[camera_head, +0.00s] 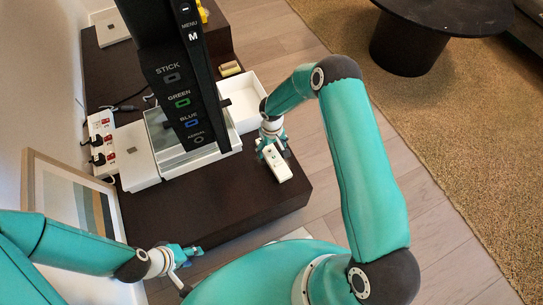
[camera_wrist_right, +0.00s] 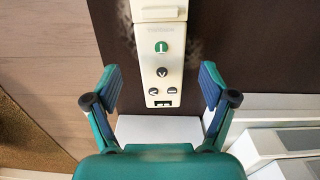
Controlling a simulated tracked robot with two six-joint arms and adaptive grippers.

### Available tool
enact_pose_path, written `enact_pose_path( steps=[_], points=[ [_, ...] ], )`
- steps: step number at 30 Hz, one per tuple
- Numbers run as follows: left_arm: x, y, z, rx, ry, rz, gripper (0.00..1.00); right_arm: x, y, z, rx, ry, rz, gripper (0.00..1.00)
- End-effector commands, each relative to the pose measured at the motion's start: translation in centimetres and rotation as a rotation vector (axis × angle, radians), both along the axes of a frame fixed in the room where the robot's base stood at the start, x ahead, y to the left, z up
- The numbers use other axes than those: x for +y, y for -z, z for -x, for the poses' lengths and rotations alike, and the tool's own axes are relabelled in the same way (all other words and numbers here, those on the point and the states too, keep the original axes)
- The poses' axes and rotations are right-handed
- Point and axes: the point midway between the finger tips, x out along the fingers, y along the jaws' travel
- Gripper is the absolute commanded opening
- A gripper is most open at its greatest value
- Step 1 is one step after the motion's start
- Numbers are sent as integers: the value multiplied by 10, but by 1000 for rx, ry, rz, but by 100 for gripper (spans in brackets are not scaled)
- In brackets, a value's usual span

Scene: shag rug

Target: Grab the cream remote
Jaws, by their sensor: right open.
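The cream remote (camera_head: 281,166) lies on the dark brown low bench (camera_head: 245,190), near its right edge. In the right wrist view the remote (camera_wrist_right: 161,62) runs up and down the picture, with a green button and several dark ones. My right gripper (camera_head: 272,148) is above the remote's far end and partly hides it in the head view. In the wrist view its two fingers (camera_wrist_right: 158,85) are spread, one on each side of the remote, with gaps between. My left gripper (camera_head: 184,256) is at the bench's near edge, away from the remote; its finger opening is unclear.
A tall black panel with labelled buttons (camera_head: 175,75) stands over a glass-topped white box (camera_head: 160,130). A white open tray (camera_head: 243,98), a power strip (camera_head: 102,140) and a framed picture (camera_head: 75,195) are nearby. Bench space left of the remote is clear. A round black table (camera_head: 405,45) stands on the rug.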

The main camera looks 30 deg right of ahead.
Motion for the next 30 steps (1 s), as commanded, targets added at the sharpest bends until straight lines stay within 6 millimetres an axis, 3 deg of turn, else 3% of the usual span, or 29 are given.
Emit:
enact_pose_path(
  steps=[1, 5, 13, 25, 30],
  points=[
    [0, 7, 0, 0, 0, 0, 40, 2, 13, 1, 3, -1, -1, 83],
    [0, 10, 0, 0, 0, 0, 40, 1, 27, 1, 2, 1, 0, 83],
    [0, 10, 0, 0, 0, 0, 40, 1, 29, 0, 0, 1, 0, 83],
    [0, 10, 0, 0, 0, 0, 40, 1, 29, 0, 0, 1, 0, 17],
    [0, 10, 0, 0, 0, 0, 40, 1, 28, 0, 0, 1, 0, 15]
  ],
)
